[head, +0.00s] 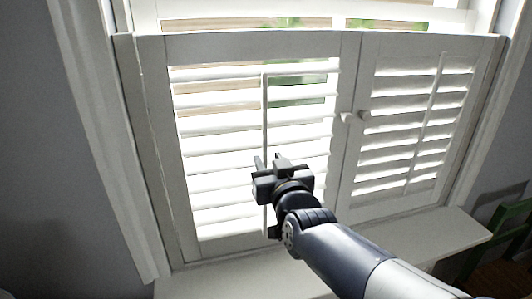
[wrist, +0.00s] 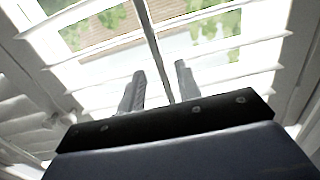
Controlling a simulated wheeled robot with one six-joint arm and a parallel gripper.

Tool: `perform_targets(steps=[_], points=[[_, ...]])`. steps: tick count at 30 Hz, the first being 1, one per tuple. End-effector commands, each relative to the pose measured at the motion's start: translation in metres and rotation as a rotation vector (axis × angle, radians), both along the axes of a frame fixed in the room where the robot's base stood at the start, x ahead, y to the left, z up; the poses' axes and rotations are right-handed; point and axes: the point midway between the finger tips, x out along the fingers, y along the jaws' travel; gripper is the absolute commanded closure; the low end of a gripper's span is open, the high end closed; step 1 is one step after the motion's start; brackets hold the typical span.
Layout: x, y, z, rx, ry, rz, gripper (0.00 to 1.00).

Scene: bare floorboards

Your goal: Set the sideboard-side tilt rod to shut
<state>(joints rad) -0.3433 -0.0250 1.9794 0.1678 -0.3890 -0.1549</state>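A white shutter has two panels. The left panel's tilt rod (head: 264,120) stands upright in front of its slats (head: 215,125), which are open with bright light and outdoors showing between them. The right panel's tilt rod (head: 428,115) runs down slats (head: 395,140) that show narrower gaps. No sideboard is in view, so I cannot tell which rod is on its side. My gripper (head: 268,162) is open at the left panel's rod, around its lower half. In the wrist view the rod (wrist: 155,45) runs between the spread fingers (wrist: 160,88); contact cannot be told.
Two small knobs (head: 364,114) sit on the meeting frames of the panels. A white sill (head: 430,232) runs below the shutter. A green piece of furniture (head: 508,212) stands at the lower right. Grey wall (head: 45,150) lies to the left.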

Motion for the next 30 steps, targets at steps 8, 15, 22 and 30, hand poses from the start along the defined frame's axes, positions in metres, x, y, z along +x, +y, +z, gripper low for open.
perform_targets(steps=[8, 15, 22, 30], points=[[0.026, 0.008, 0.000, 0.000, 0.001, 0.000, 0.67], [0.032, 0.009, 0.000, 0.000, 0.000, 0.000, 0.67], [0.032, 0.009, 0.000, 0.000, 0.000, 0.001, 0.71], [0.031, 0.009, 0.000, 0.000, 0.000, 0.001, 0.93]])
